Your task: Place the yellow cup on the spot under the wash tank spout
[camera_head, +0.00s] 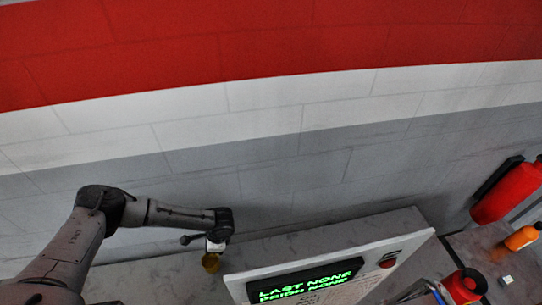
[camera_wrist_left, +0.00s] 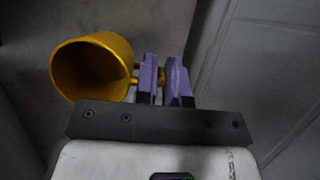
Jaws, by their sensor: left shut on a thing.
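The yellow cup (camera_wrist_left: 92,68) is in the left wrist view, with its open mouth facing the camera and tilted to the lower left. My left gripper (camera_wrist_left: 165,78) has its purple fingers shut on the cup's handle, at the right side of the cup. In the head view the cup (camera_head: 210,262) shows small below my left gripper (camera_head: 214,246), above the grey surface beside the wall. I cannot tell its exact height there. My right gripper is not in view. I cannot make out the wash tank spout or the spot under it in these views.
A panel with a green text display (camera_head: 305,280) and a red button (camera_head: 388,262) stands right of the cup. Farther right are a red cylinder (camera_head: 506,191), an orange bottle (camera_head: 522,238), a red container (camera_head: 464,287) and a small white block (camera_head: 507,280). The wall (camera_head: 290,165) closes the back.

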